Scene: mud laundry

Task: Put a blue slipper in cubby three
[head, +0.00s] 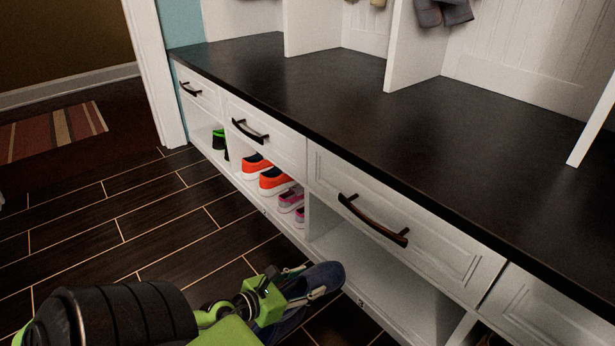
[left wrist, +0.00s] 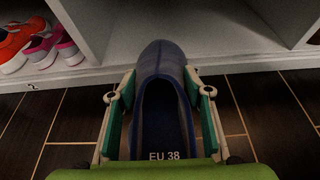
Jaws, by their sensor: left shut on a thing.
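My left gripper (head: 290,290) is shut on a blue slipper (head: 326,275), with one finger on each side of it. In the left wrist view the slipper (left wrist: 162,58) lies between the fingers, toe pointing away toward the bench, with "EU 38" on its insole. The toe overlaps the front ledge of an empty cubby (left wrist: 215,28) in that view; I cannot tell whether it is above the ledge. In the head view this empty cubby (head: 385,285) is under the wide drawer, with a small mark, seemingly a 3, on its ledge. My right gripper is not in view.
The cubby to the left holds orange shoes (head: 275,181) and pink shoes (head: 290,200). A green and black shoe (head: 219,142) sits farther left. White dividers bound the cubbies. Drawer handles (head: 372,220) jut out above. The dark floor (head: 110,225) is clear to the left.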

